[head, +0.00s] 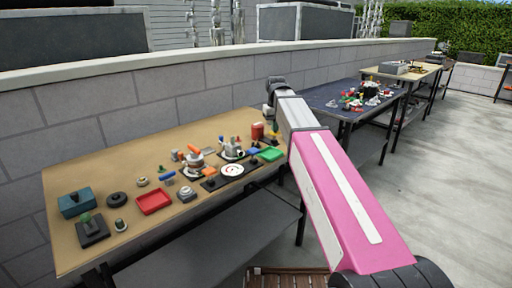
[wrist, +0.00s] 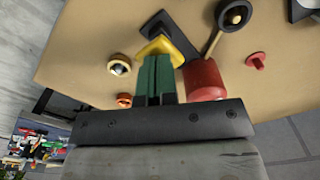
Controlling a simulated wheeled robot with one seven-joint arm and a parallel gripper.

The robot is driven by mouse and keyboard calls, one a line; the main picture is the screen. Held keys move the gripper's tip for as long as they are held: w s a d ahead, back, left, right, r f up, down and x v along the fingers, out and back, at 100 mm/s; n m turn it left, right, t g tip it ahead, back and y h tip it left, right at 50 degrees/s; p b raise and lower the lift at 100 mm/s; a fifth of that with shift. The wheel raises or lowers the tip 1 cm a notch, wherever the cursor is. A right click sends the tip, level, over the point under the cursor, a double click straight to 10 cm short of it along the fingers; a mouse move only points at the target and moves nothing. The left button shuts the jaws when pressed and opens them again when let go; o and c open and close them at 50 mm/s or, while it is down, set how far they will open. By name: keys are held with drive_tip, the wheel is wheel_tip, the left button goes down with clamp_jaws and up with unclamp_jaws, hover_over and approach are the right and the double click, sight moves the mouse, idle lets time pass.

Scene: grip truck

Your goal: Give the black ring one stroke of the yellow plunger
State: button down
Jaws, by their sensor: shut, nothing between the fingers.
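My gripper (wrist: 158,62) is shut and empty, with green fingers. In the wrist view its tips are at a yellow part (wrist: 162,44), which appears to be the yellow plunger, on a black plate (wrist: 177,30). The fingers partly cover this yellow part, and I cannot tell whether they touch it. In the head view my gripper is small, beside the red cylinder near the table's right end. A black ring (head: 117,199) lies on the table's left part. In the wrist view a black round piece (wrist: 235,14) shows at the end of a brass rod; I cannot tell if it is a ring.
The red cylinder (wrist: 205,80) stands close right of my fingers; it also shows in the head view (head: 257,131). A red knob (wrist: 256,61) lies farther right. A red tray (head: 154,202), a teal box (head: 76,204) and several small parts crowd the tan table (head: 110,165). A wall runs behind.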

drive_tip(key=shift+f, duration=1.3)
drive_tip(key=shift+r, duration=2.35)
drive_tip(key=shift+r, duration=0.1)
drive_tip(key=shift+r, duration=2.4)
drive_tip(key=shift+s, duration=0.1)
